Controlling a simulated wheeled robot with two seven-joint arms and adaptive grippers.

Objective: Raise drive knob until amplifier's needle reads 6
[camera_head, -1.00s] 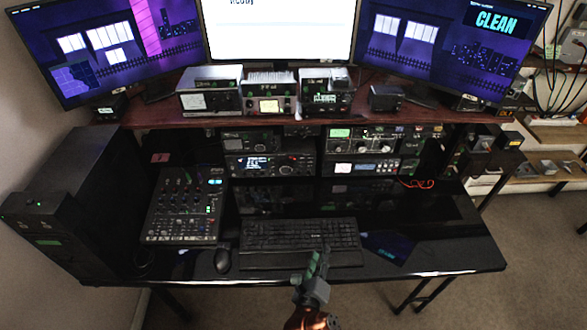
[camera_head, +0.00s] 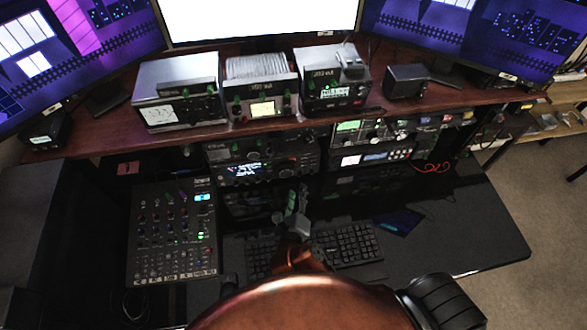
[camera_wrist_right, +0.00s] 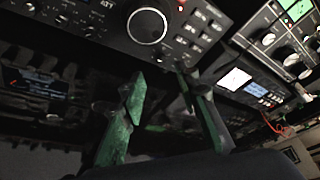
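Three boxes stand on the upper shelf: a silver one with a white meter (camera_head: 178,105), a finned one with a small lit yellowish meter (camera_head: 262,100), and a dark one with a lit display (camera_head: 332,85). I cannot tell which is the amplifier, and needle readings and knob labels are too small to read. My right gripper (camera_head: 290,207) is over the keyboard, below and in front of the lower radio (camera_head: 265,168). In the right wrist view its green-tipped fingers (camera_wrist_right: 162,85) are apart with nothing between them, below a large round radio dial (camera_wrist_right: 147,25). My left gripper is out of view.
A mixer (camera_head: 172,230) lies on the desk at left. The keyboard (camera_head: 345,245) is partly behind my right arm. More rack units with knobs (camera_head: 375,130) stand at right under the shelf (camera_head: 440,105). The black desk is clear at right (camera_head: 450,225).

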